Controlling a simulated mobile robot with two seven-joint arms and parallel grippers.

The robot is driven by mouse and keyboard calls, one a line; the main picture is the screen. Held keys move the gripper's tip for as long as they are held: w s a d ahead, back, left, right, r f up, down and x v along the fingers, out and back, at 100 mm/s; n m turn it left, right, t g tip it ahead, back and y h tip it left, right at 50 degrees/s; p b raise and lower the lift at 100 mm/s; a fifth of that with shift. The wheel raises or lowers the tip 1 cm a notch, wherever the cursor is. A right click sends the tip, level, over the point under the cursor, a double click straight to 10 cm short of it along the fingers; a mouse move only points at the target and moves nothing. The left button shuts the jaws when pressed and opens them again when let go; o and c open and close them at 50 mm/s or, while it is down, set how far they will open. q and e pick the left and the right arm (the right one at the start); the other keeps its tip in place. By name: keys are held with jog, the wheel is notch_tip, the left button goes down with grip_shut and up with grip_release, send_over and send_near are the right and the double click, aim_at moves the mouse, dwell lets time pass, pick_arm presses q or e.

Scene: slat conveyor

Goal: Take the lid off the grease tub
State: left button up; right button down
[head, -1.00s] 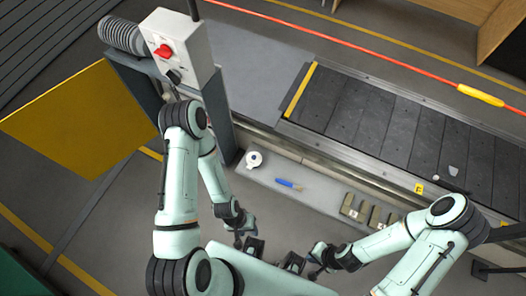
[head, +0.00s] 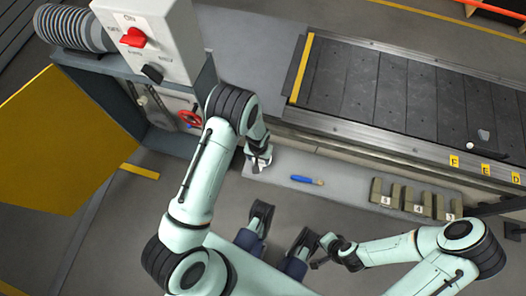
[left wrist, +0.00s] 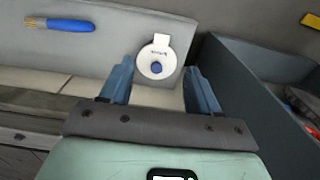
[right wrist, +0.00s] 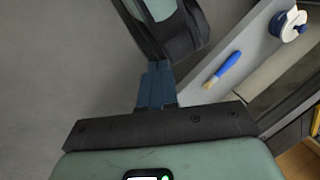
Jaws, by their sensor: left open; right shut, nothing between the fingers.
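The grease tub is the white round thing with a blue knob on its lid (left wrist: 144,66). It stands on the grey ledge, between and beyond my left fingers in the left wrist view. A pale tab sticks out from its far side. It also shows at the top right of the right wrist view (right wrist: 290,24). In the head view my left gripper (head: 259,161) mostly covers it. The left gripper (left wrist: 161,82) is open, with nothing visibly held. My right gripper (head: 318,263) is shut and empty, low over the floor and away from the tub; its fingers (right wrist: 157,86) meet.
A blue-handled brush (head: 307,181) lies on the ledge (head: 340,185) right of the tub. Several numbered blocks (head: 419,203) stand farther right. The slat conveyor (head: 390,95) runs behind.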

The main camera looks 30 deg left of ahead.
pick_arm(q)
notch_tip(320, 180, down, 6)
jog(key=shift+a+f+b, duration=0.15)
jog(key=shift+f+b, duration=0.05)
jog(key=shift+b, duration=0.6)
notch_tip(320, 180, down, 6)
jog(key=shift+a+r+b, duration=0.1)
jog(key=shift+b, duration=0.85)
jog(key=shift+f, duration=0.25)
jog(key=shift+r, duration=0.1)
pick_arm(e)
jog(key=w+d+f+t+h, duration=0.1)
jog(key=w+d+f, duration=0.1)
jog(key=w+f, duration=0.2)
jog(key=shift+w+d+m+t, duration=0.3)
jog(key=shift+w+d+t, duration=0.1)
jog(key=shift+w, duration=0.55)
pick_arm(q)
jog(key=shift+f, duration=0.3)
pick_arm(e)
jog(key=shift+f, duration=0.35)
pick_arm(q)
jog(key=c, duration=1.1)
